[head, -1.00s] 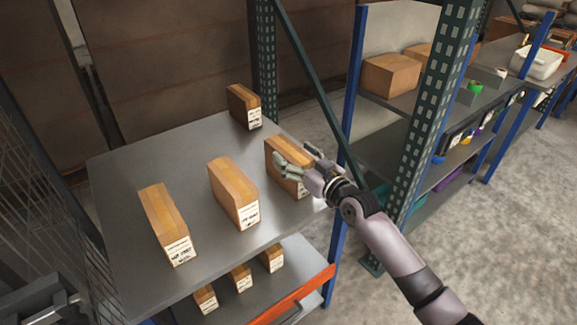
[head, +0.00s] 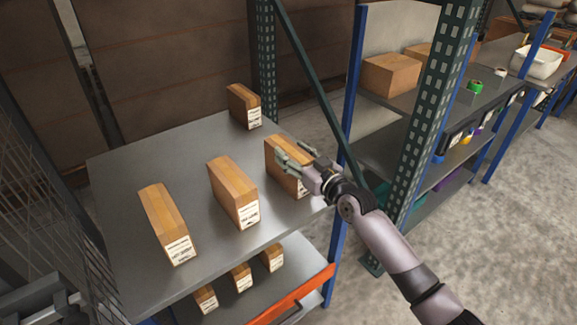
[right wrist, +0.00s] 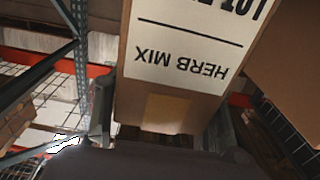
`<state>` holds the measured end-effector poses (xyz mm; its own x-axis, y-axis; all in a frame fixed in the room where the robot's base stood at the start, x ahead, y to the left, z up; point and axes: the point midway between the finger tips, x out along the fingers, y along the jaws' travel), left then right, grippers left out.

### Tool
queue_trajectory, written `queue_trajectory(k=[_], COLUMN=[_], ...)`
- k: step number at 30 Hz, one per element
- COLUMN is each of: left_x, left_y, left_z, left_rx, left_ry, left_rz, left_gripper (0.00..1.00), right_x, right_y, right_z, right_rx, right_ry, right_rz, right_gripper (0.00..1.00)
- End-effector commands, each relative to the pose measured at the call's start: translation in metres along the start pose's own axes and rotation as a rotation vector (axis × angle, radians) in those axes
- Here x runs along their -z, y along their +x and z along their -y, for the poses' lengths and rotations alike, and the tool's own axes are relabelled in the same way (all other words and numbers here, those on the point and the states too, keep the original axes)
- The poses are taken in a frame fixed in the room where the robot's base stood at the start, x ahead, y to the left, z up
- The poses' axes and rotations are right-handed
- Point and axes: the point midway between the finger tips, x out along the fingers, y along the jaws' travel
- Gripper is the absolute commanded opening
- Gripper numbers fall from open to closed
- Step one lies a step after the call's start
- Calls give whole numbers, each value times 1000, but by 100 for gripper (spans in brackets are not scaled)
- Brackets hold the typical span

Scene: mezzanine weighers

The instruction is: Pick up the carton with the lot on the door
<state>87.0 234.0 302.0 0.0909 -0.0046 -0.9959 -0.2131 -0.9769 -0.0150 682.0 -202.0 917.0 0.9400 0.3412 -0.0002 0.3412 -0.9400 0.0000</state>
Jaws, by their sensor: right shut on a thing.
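My right gripper (head: 293,155) is shut on the rightmost brown carton (head: 275,170) on the upper shelf (head: 135,150). In the right wrist view this carton (right wrist: 140,110) stands between the two fingers. Its white label (right wrist: 190,50) reads upside down "HERB MIX", with a cut-off "LOT" line above. I cannot tell whether the carton touches the shelf. Similar labelled cartons stand on the same shelf: one in the middle (head: 233,190), one at the left (head: 165,222) and one at the back (head: 244,107). Their lot text is too small to read. My left gripper is out of view.
Small cartons (head: 241,277) stand on the level below, behind an orange beam (head: 300,290). A green perforated upright (head: 432,120) and a diagonal brace (head: 315,90) rise beside my right arm. Larger boxes (head: 391,74) sit on the neighbouring rack. The shelf's left part is clear.

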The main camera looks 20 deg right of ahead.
Motion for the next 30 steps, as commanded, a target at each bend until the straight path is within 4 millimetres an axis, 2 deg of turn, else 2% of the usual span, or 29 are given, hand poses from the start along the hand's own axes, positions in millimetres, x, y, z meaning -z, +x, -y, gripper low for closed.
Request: queue_trajectory(k=[2, 12, 25, 30], left_x=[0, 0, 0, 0], left_y=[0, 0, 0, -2], left_z=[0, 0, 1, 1], left_rx=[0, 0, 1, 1], left_ry=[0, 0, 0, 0], left_rz=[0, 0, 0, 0], left_gripper=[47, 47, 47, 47], right_x=[0, 0, 3, 13], right_y=[0, 0, 0, 0], right_z=[0, 0, 0, 0], right_rx=[0, 0, -1, 1], right_ry=[0, 0, -1, 0], right_rz=[0, 0, -5, -7], right_gripper=[23, 1, 0, 0])
